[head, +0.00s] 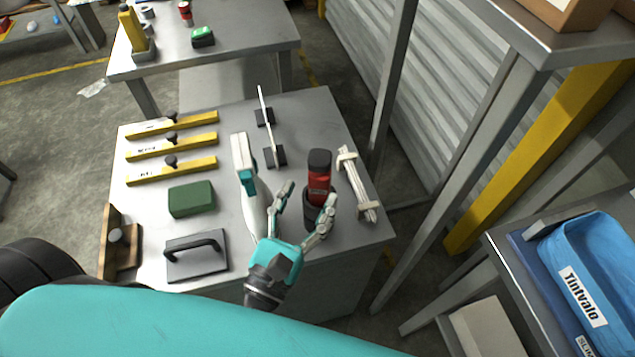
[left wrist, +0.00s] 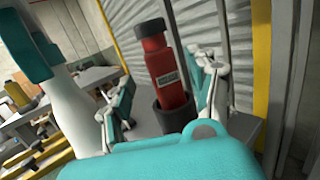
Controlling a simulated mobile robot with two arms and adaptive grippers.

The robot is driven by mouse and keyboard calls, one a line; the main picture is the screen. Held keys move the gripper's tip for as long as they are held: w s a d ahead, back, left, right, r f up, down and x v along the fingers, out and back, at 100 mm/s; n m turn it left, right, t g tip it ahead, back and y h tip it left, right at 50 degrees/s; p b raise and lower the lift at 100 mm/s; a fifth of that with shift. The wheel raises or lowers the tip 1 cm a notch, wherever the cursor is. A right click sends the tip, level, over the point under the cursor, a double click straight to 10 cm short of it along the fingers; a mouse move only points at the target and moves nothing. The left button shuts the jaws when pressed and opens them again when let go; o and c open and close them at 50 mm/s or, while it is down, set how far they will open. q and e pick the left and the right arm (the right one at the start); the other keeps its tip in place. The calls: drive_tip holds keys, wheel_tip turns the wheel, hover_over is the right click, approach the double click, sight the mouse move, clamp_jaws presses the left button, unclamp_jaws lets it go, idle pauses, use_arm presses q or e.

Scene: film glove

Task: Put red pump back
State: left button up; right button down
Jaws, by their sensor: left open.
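The red pump (head: 319,178), a red bottle with a black cap and a label, stands upright in a dark round holder (head: 310,210) on the near grey table. It also shows in the left wrist view (left wrist: 168,75), with its holder (left wrist: 177,118) around its base. My left gripper (head: 308,193) is open beside the pump at the table's front right. In the left wrist view its two fingers stand on either side of the pump, with a clear gap on the left. Contact on the right is unclear. My right gripper is not in view.
Yellow levels (head: 172,145), a green block (head: 191,199) and a black-handled trowel (head: 197,255) lie on the left of the table. A white bundle (head: 357,185) lies right of the pump. A metal rack post (head: 392,90) rises beyond the table's right side.

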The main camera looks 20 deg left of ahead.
use_arm(q)
drive_tip(key=s+b, duration=0.2)
drive_tip(key=s, duration=0.4)
drive_tip(key=shift+s+a+f, duration=0.2)
drive_tip(key=shift+a+f, duration=0.1)
drive_tip(key=shift+f, duration=0.15)
